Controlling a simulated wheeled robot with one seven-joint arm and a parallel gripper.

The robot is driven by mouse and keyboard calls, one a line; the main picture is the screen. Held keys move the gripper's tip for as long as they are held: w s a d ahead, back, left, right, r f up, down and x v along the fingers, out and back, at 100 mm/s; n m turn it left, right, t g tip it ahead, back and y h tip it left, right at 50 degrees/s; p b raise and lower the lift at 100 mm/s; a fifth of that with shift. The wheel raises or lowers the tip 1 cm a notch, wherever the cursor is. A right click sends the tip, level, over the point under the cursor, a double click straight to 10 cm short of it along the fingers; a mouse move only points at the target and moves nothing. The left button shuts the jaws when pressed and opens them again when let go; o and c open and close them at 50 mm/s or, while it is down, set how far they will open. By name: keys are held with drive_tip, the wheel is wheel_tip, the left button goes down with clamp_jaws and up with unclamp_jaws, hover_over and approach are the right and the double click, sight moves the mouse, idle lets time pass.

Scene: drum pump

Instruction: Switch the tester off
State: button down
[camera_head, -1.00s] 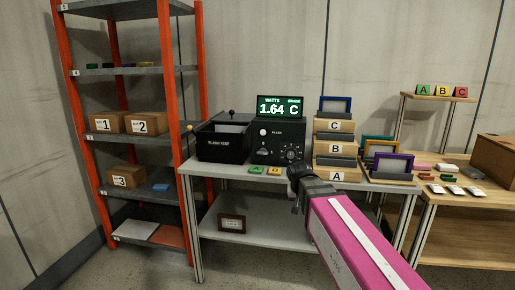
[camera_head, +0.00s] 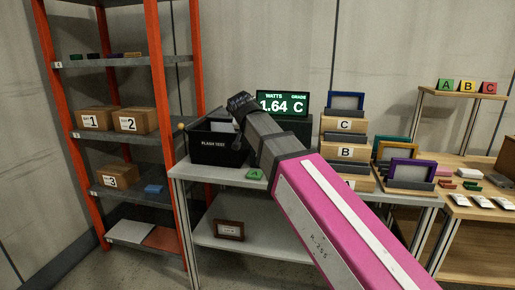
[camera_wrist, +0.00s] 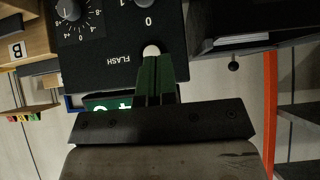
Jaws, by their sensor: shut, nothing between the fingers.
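The tester is a black box (camera_head: 298,126) on the grey table, mostly hidden by my arm in the head view. Its lit display (camera_head: 283,103) reads 1.64 C. In the wrist view its front panel (camera_wrist: 105,42) shows turned over, with a white round button (camera_wrist: 151,50) near the word FLASH. A knob marked 0 and 1 (camera_wrist: 145,3) is cut by the top edge, so its setting is unclear. A scaled dial (camera_wrist: 72,10) is at top left. My gripper (camera_wrist: 153,62) is shut and empty, its tips at the white button; contact is unclear. It also shows in the head view (camera_head: 240,104).
A black FLASH TEST bin (camera_head: 218,148) stands just left of the tester. Stacked trays marked C and B (camera_head: 345,125) stand close on the right. A green A tag (camera_head: 255,174) lies at the table's front edge. An orange-post shelf (camera_head: 160,85) is farther left.

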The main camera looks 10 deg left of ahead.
drive_tip(key=shift+w+a+r, duration=0.1)
drive_tip(key=shift+r, duration=0.1)
drive_tip(key=shift+s+f+x, duration=0.35)
drive_tip(key=shift+x, duration=1.8)
drive_tip(key=shift+s+f+x, duration=0.35)
drive_tip(key=shift+x, duration=1.8)
drive_tip(key=shift+s+f+x, duration=0.35)
drive_tip(key=shift+x, duration=1.8)
